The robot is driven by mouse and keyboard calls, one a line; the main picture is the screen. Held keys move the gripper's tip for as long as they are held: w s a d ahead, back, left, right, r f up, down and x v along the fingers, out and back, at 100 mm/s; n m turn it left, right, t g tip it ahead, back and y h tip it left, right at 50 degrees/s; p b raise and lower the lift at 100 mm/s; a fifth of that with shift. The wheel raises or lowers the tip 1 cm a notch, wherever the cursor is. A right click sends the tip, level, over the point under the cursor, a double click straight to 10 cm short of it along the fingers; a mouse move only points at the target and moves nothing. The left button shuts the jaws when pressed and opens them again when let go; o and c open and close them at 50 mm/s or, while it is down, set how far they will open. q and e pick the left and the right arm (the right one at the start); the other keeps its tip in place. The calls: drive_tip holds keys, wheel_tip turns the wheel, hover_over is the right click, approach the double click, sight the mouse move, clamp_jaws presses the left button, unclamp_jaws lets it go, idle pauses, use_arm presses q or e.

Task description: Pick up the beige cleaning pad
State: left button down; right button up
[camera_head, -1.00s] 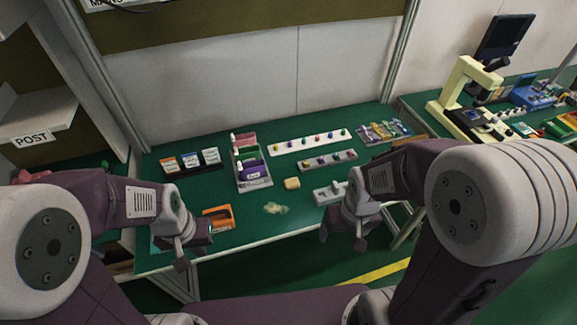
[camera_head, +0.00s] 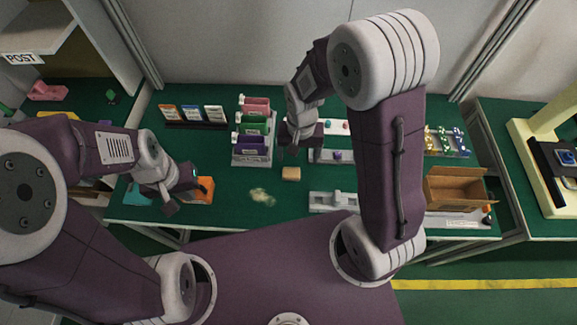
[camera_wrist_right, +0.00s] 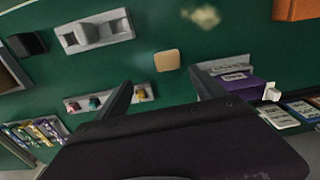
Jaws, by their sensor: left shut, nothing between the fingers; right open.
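The beige cleaning pad (camera_head: 291,173) is a small tan block lying flat on the green bench top (camera_head: 230,205), near the middle. It also shows in the right wrist view (camera_wrist_right: 167,60), beyond and between the fingertips. My right gripper (camera_head: 296,150) is open and empty, above the bench just behind the pad and apart from it; its two dark fingers show in the right wrist view (camera_wrist_right: 160,88). My left gripper (camera_head: 183,205) is shut and empty near the front left of the bench, by the orange tray (camera_head: 203,190).
A rack with pink, green and purple holders (camera_head: 252,150) stands left of my right gripper. A pale smear (camera_head: 262,196) lies left of the pad. A grey fixture (camera_head: 330,201) is to the right, with a brown open box (camera_head: 455,190) further right. Bare bench surrounds the pad.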

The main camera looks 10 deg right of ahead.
sight(291, 172)
drive_tip(key=a+f, duration=0.1)
drive_tip(key=w+f, duration=0.1)
drive_tip(key=shift+w+a+f+b, duration=0.15)
drive_tip(key=shift+a+f+b, duration=0.15)
drive_tip(key=shift+a+f, duration=0.1)
drive_tip(key=shift+d+f, duration=0.1)
drive_tip(key=shift+f, duration=0.15)
wheel_tip(291, 172, down, 3)
drive_tip(key=shift+f, duration=0.1)
wheel_tip(291, 172, down, 5)
drive_tip(key=shift+f, duration=0.15)
drive_tip(key=c, duration=1.4)
